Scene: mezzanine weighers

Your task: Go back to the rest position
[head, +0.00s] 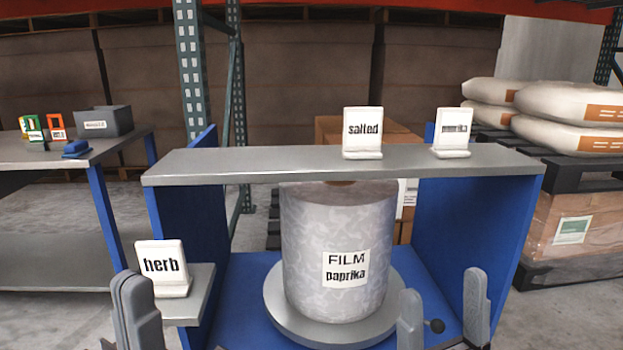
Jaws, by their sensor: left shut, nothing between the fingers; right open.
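My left gripper (136,305) is at the bottom left, shut and empty, in front of the small side shelf with the "herb" card. My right gripper (442,310) is at the bottom right, open, its two grey fingers apart.
A film roll (338,225) labelled "FILM paprika" stands on a round plate (275,308) inside a blue frame. The grey top shelf (250,163) holds a "salted" card (362,130) and another card (453,130). The "herb" card (162,268) stands left. A side table (110,147) and sacks (570,103) lie beyond.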

